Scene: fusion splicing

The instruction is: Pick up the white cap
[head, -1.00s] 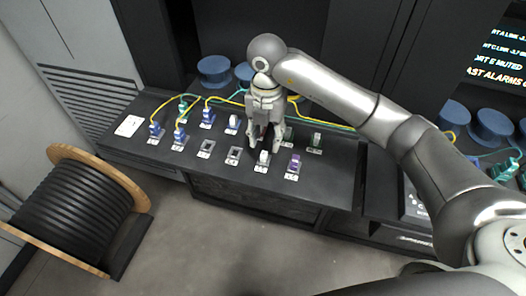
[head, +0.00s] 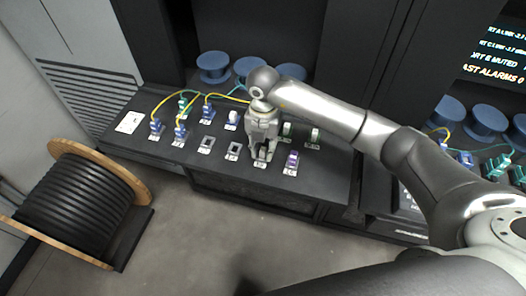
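A second white piece (head: 232,118) stands in the back row, left of the gripper. My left gripper is not in view.
A purple piece (head: 292,159) stands close right of the gripper. Empty square holders (head: 234,150) lie to its left. Blue connectors (head: 156,126) with yellow cables are farther left. Blue spools (head: 213,67) stand behind, and a large cable reel (head: 75,205) is on the floor.

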